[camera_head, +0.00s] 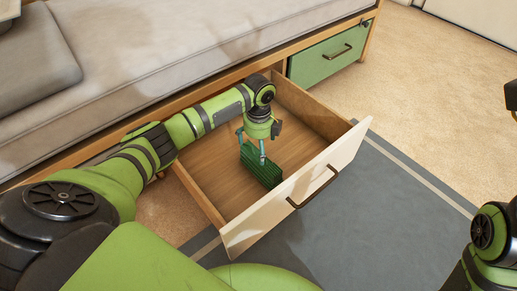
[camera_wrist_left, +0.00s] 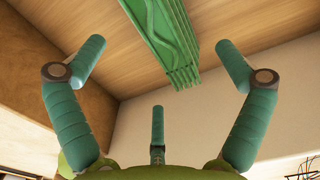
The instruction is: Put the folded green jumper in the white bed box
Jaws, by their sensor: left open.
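The folded green jumper (camera_head: 262,168) is inside the open white-fronted bed box (camera_head: 290,206), near its front panel, and looks to stand on the wooden floor. In the left wrist view the jumper (camera_wrist_left: 163,40) shows as a ribbed green stack at the top centre. My left gripper (camera_head: 252,150) reaches down into the box over the jumper. Its fingers (camera_wrist_left: 160,62) are spread, with clear gaps between them and the jumper. Part of the jumper is hidden behind the fingers in the head view. My right arm shows only in part at the right edge; its gripper is not clearly visible.
A bed with a grey mattress (camera_head: 190,50) stands behind the box. A closed green drawer (camera_head: 327,57) is to its right. A blue-grey rug (camera_head: 375,215) covers the floor in front, and beige carpet (camera_head: 430,90) lies clear at the right.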

